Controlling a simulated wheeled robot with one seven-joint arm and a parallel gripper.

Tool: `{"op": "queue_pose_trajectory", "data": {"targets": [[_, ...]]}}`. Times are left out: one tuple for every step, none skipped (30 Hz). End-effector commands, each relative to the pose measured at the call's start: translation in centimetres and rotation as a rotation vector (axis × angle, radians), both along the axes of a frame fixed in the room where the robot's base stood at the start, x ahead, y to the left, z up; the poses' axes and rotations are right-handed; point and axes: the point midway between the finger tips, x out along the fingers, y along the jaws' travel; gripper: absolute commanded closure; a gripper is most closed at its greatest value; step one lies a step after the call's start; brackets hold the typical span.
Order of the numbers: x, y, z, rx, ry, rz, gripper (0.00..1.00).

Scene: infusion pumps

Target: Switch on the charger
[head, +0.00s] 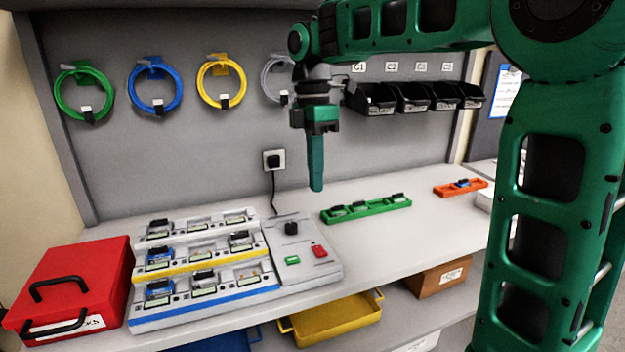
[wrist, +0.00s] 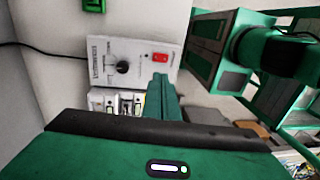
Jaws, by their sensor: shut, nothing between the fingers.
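The charger (head: 335,268) is a pale grey unit on the bench, with a control panel at the right of several stepped bays. A black knob (head: 291,228), a small green part (head: 292,260) and a red switch (head: 320,251) are on its panel. The wrist view also shows the knob (wrist: 122,67) and the red switch (wrist: 160,57); the green part is not visible there. My gripper (head: 316,189) is shut and empty, pointing down, apart from and above the panel. Its fingers (wrist: 160,80) appear just below the red switch in the wrist view.
A black cable (head: 274,195) runs from the wall socket (head: 273,159) to the charger. A green tray (head: 366,210) and an orange tray (head: 461,187) lie to the right, with bare bench around them. A red case (head: 75,275) stands at the left.

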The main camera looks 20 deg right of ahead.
Motion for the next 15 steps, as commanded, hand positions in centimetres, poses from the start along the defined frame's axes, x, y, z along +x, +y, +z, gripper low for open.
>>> {"op": "queue_pose_trajectory", "data": {"targets": [[0.0, 0.0, 0.0, 0.000, 0.000, 0.000, 1.00], [-0.1, 0.0, 0.0, 0.000, 0.000, 0.000, 1.00], [-0.2, -0.1, 0.0, 0.000, 0.000, -0.001, 1.00], [-0.3, -0.1, 0.0, 0.000, -0.001, -0.001, 1.00], [-0.5, -0.1, 0.1, 0.001, -0.001, -0.002, 1.00], [-0.7, -0.2, 0.1, 0.001, -0.002, -0.004, 1.00], [-0.9, -0.2, 0.1, 0.000, -0.002, -0.003, 1.00], [-1.1, -0.2, 0.1, 0.000, -0.002, -0.004, 1.00], [-1.3, -0.3, 0.0, 0.000, -0.001, -0.004, 1.00], [-1.4, -0.2, 0.0, -0.001, -0.001, -0.003, 1.00], [-1.5, -0.2, 0.0, -0.001, -0.001, -0.003, 1.00], [-1.5, -0.2, 0.0, -0.001, -0.001, -0.002, 1.00], [-1.5, -0.2, 0.0, -0.001, -0.001, -0.001, 1.00], [-1.5, -0.2, 0.0, -0.001, -0.001, -0.001, 1.00], [-1.5, -0.1, 0.0, -0.001, -0.001, 0.000, 1.00]]}}
